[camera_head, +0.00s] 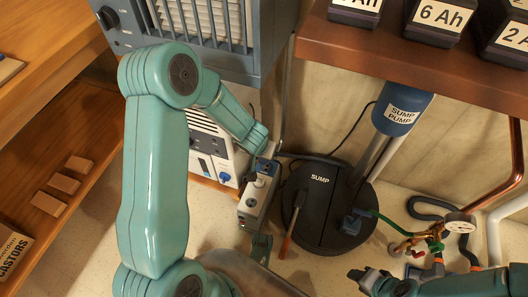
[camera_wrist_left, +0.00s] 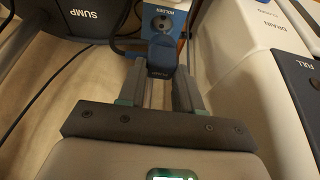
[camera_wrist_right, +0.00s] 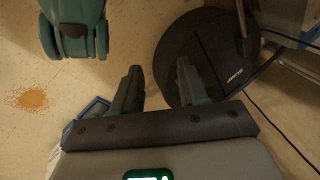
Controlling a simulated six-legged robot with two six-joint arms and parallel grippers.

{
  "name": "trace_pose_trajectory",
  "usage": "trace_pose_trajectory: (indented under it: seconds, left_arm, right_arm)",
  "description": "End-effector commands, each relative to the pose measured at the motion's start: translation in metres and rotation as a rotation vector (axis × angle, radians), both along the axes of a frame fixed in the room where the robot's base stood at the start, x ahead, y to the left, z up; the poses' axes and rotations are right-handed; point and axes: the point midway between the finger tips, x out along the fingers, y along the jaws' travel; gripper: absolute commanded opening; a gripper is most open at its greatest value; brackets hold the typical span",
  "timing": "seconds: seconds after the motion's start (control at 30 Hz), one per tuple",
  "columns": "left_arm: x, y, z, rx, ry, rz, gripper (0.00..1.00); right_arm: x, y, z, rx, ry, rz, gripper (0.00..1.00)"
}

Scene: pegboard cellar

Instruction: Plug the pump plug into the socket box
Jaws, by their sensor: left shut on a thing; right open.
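In the left wrist view my left gripper (camera_wrist_left: 163,80) is shut on a dark blue plug (camera_wrist_left: 162,55). A blue block marked HOLDER (camera_wrist_left: 165,22), with a round opening in its face, is just beyond the plug; I cannot tell whether they touch. In the head view my left arm reaches down between the white appliance and the sump lid, and the plug cannot be made out. My right gripper (camera_wrist_right: 155,85) is open and empty, near the sump lid (camera_wrist_right: 190,55). I cannot identify the socket box for certain.
The round black sump lid (camera_head: 310,220) carries the blue sump pump (camera_head: 402,108). The white appliance (camera_head: 208,150) stands left of it. Hoses and a gauge (camera_head: 460,222) are at the right. A shelf with battery boxes (camera_head: 440,20) overhangs the back. A dark cable lies in the left wrist view.

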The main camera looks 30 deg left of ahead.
Motion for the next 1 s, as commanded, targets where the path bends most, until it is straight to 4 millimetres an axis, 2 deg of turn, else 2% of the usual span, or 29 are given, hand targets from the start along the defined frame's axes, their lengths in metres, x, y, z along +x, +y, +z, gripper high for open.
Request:
trace_pose_trajectory:
  seconds: [0.03, 0.37, 0.7, 1.0]
  left_arm:
    - [-0.002, -0.001, -0.003, 0.001, -0.001, -0.001, 0.00]
    - [-0.017, -0.004, -0.006, 0.000, -0.001, 0.000, 0.00]
    - [-0.042, -0.010, -0.009, 0.000, 0.000, -0.001, 0.00]
    - [-0.064, -0.015, -0.011, 0.001, 0.001, -0.001, 0.00]
  right_arm:
    - [0.003, -0.001, -0.007, -0.002, -0.009, -0.001, 0.43]
    - [0.018, -0.004, -0.027, -0.012, -0.061, -0.008, 0.43]
    - [0.025, -0.005, -0.034, -0.016, -0.084, -0.011, 0.43]
    - [0.025, -0.005, -0.032, -0.016, -0.083, -0.011, 0.43]
